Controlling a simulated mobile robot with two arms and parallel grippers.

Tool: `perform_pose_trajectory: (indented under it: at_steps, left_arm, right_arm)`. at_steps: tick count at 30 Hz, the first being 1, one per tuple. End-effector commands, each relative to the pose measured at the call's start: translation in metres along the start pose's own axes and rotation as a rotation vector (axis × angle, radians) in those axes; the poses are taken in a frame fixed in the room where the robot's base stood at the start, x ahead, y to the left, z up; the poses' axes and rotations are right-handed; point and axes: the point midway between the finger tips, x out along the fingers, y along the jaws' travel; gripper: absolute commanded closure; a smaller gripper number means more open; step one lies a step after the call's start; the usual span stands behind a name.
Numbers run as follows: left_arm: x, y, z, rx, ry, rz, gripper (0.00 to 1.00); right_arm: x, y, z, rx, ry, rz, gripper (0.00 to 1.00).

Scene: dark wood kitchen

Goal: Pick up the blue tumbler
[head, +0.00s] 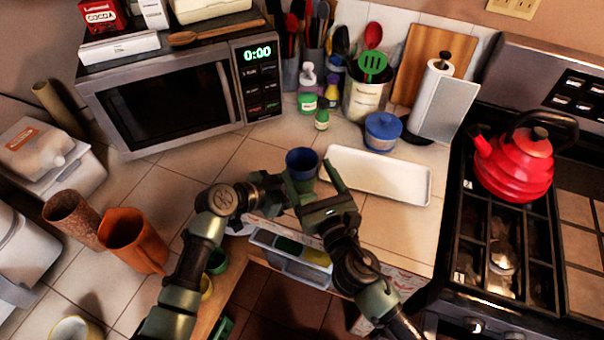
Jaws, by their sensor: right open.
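The blue tumbler (302,160) stands upright on the tiled counter near its front edge, in the middle of the head view. Its lower part is partly hidden by my grippers. My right gripper (317,186) is open, with one finger to the right of the tumbler and the other low in front of it. I cannot tell whether it touches the tumbler. My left gripper (277,187) is just left of the tumbler, close to the right one. Its fingers are dark and overlapped, so its opening is unclear.
Small bottles stand behind the tumbler. An orange-brown jug (133,240) is at left. A red kettle (513,165) sits on the stove. An open drawer (287,262) is below.

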Motion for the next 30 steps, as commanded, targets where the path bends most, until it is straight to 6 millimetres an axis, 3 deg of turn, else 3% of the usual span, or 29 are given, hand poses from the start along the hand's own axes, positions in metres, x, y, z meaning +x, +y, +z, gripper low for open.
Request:
perform_pose_trajectory:
  at_steps: [18,26,27,30]
  left_arm:
    - [0.000,0.000,0.000,0.000,-0.001,0.000,0.65]
    - [0.000,0.000,0.001,0.000,-0.001,0.000,0.65]
    - [0.000,0.000,0.001,0.000,-0.001,0.000,0.65]
    - [0.000,0.000,0.001,0.000,-0.001,0.000,0.65]
  right_arm:
    - [0.072,0.001,0.001,0.001,-0.001,0.002,0.22]
    - [0.076,0.001,0.000,0.001,0.000,0.003,0.22]
    - [0.076,0.001,0.000,0.001,0.000,0.003,0.25]
    - [0.075,0.001,0.000,0.001,0.000,0.003,0.53]
